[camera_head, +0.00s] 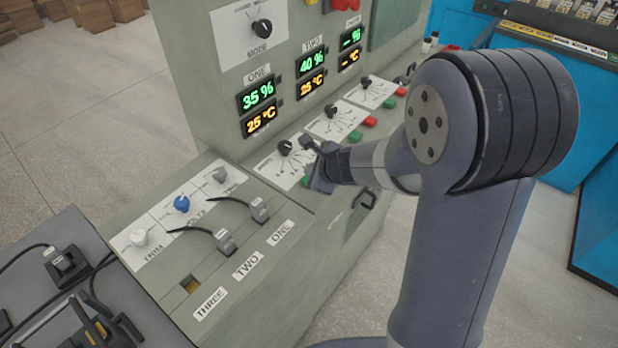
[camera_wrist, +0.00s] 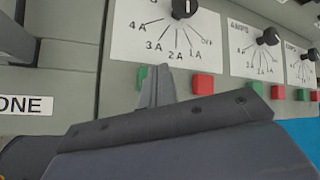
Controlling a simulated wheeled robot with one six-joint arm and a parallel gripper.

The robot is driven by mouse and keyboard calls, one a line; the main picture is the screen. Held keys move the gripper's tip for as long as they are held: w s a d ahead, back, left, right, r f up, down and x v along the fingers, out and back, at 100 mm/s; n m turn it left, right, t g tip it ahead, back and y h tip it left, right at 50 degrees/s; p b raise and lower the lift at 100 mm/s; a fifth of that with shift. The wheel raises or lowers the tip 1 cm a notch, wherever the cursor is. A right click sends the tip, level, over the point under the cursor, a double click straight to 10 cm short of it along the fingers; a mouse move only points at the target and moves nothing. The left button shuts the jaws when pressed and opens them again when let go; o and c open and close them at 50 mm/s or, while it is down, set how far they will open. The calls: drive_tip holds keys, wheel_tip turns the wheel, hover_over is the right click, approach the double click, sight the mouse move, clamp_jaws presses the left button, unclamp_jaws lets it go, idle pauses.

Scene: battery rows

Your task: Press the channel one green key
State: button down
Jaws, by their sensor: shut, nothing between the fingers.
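The channel one green key (camera_wrist: 141,76) shows in the wrist view below the left amps dial card, partly covered by my fingers. In the head view a sliver of the green key (camera_head: 305,181) shows beside my gripper (camera_head: 316,172). My gripper is shut and empty, at the channel one part of the sloped panel. In the wrist view its narrow fingertip (camera_wrist: 157,78) stands just right of the green key and overlaps its edge. I cannot tell whether it touches the key. The channel one red key (camera_wrist: 203,84) is right of the fingertip.
The channel one dial (camera_head: 285,146) sits close to my gripper. Channel two green key (camera_head: 355,135) and red key (camera_head: 370,122) lie farther along the panel. A handle (camera_head: 364,206) is on the console front. Plugs (camera_head: 225,241) with cables stand on the lower left panel.

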drive_tip(key=shift+f+b, duration=0.35)
drive_tip(key=shift+f+b, duration=0.45)
drive_tip(key=shift+b, duration=0.05)
idle(0.6)
drive_tip(key=shift+r+p, duration=0.8)
drive_tip(key=shift+r, duration=0.05)
wheel_tip(320, 180, up, 5)
drive_tip(key=p, duration=0.4)
drive_tip(key=shift+r+p, duration=0.1)
drive_tip(key=shift+p, duration=0.25)
idle(0.6)
